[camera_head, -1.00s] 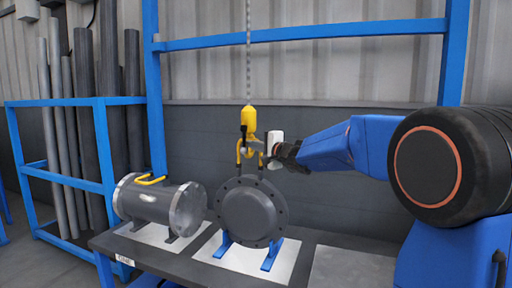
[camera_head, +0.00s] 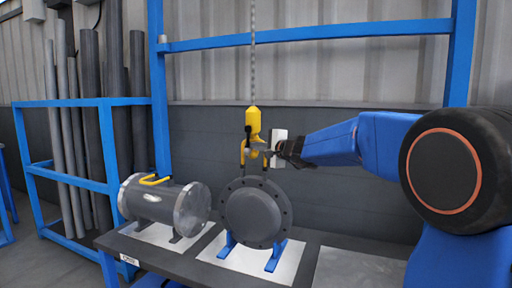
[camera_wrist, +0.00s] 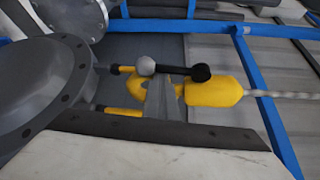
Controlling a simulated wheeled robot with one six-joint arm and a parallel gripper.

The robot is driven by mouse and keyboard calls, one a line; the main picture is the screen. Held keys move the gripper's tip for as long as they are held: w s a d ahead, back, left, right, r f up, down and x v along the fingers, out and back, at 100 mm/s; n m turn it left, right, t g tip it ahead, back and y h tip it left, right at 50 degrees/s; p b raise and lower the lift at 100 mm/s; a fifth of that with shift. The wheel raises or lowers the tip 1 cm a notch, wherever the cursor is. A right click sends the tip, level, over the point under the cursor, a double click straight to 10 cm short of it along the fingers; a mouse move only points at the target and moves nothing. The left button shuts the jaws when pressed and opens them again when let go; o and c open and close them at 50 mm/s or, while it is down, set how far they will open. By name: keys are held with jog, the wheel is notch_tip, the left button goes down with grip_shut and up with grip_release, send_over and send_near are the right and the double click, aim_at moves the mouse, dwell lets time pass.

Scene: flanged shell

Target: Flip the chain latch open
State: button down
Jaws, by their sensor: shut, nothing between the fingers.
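The yellow hook block (camera_head: 253,120) hangs on a chain (camera_head: 252,50) above the upright flanged shell (camera_head: 254,213). It also shows in the wrist view (camera_wrist: 215,91). The latch is a dark lever (camera_wrist: 175,70) across the yellow hook, with a grey ball at one end and a black ball at the other. The yellow handle (camera_wrist: 125,111) of the shell reaches up to the hook. My gripper (camera_head: 267,154) is shut and empty, beside the hook on its right. In the wrist view its grey finger (camera_wrist: 160,98) overlaps the hook below the lever; contact cannot be told.
A second grey cylinder (camera_head: 160,203) with a yellow handle lies left on the bench (camera_head: 125,243). A blue frame (camera_head: 300,38) stands behind, and a blue rack with grey pipes (camera_head: 90,100) is at the left. A bare plate (camera_head: 350,270) lies at the right.

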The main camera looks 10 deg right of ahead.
jog(key=shift+s+a+m+g, duration=0.3)
jog(key=shift+s+m, duration=0.1)
jog(key=shift+m, duration=0.1)
jog(key=shift+s+a+r, duration=0.25)
jog(key=shift+s+a, duration=0.05)
jog(key=shift+s, duration=0.15)
notch_tip(320, 180, up, 7)
jog(key=s+a+m+g+y, duration=0.2)
jog(key=m+g, duration=0.6)
jog(key=m, duration=0.1)
jog(key=shift+s+y, duration=0.3)
jog(key=shift+s, duration=0.1)
dwell(0.6)
jog(key=shift+r, duration=0.25)
dwell(0.3)
